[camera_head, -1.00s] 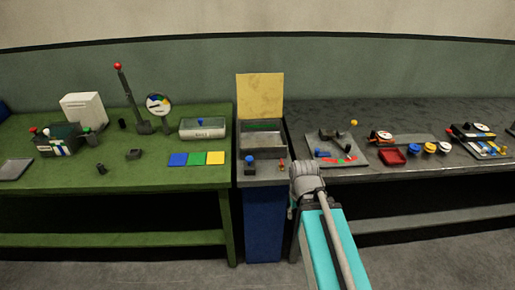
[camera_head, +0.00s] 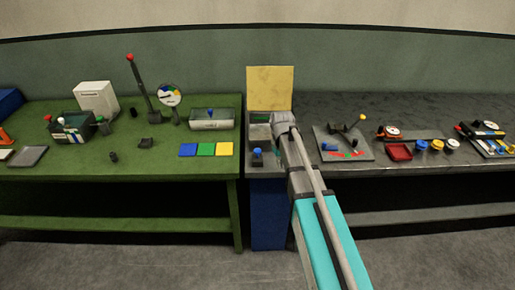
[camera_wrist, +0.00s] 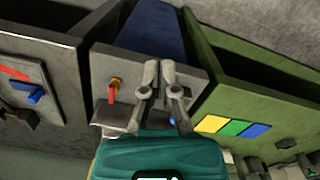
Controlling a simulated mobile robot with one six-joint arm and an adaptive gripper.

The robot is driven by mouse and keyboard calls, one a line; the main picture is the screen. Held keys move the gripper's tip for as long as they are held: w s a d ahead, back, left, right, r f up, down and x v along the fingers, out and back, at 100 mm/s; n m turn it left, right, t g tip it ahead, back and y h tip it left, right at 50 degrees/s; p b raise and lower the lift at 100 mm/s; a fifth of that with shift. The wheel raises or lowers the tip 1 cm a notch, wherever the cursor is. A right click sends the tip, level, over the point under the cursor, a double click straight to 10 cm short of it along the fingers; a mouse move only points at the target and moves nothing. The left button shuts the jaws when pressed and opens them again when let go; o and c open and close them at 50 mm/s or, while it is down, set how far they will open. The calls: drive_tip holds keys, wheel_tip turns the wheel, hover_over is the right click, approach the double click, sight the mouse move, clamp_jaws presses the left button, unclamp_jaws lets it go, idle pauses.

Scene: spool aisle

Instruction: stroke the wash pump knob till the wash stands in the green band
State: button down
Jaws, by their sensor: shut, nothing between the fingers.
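The wash station is a grey open basin (camera_head: 260,130) on a blue cabinet (camera_head: 269,215). A green strip (camera_head: 260,117) shows inside its back wall; I cannot make out the wash level. The blue pump knob (camera_head: 257,152) stands at the front left of its ledge. My gripper (camera_wrist: 159,72) is shut and empty over the ledge. In the head view my arm covers the basin's right part and the tap.
A yellow board (camera_head: 270,88) stands behind the basin. The green bench (camera_head: 170,172) at left carries blue, green and yellow tiles, a dial gauge (camera_head: 170,95) and a clear tray (camera_head: 212,120). The grey bench at right carries a lever panel (camera_head: 330,152) and a red tray (camera_head: 399,152).

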sight(257, 149)
drive_tip(key=w+a+r+n+p, duration=0.1)
drive_tip(key=w+a, duration=0.1)
drive_tip(key=w, duration=0.3)
drive_tip(key=w+a+r+n+p, duration=0.1)
drive_tip(key=w+a, duration=0.2)
drive_tip(key=w, duration=0.1)
drive_tip(key=w+a+r+n+p, duration=0.1)
drive_tip(key=w+a, duration=0.2)
drive_tip(key=w, duration=0.2)
drive_tip(key=shift+w+a+r+g, duration=0.2)
drive_tip(key=shift+w+r+g, duration=0.1)
drive_tip(key=shift+w+a+n, duration=0.35)
drive_tip(key=shift+w+n, duration=0.05)
drive_tip(key=shift+f, duration=0.15)
drive_tip(key=f+b, duration=0.6)
drive_tip(key=shift+s+d+f+b, duration=0.25)
drive_tip(key=shift+s+f+b, duration=0.05)
drive_tip(key=shift+b, duration=0.1)
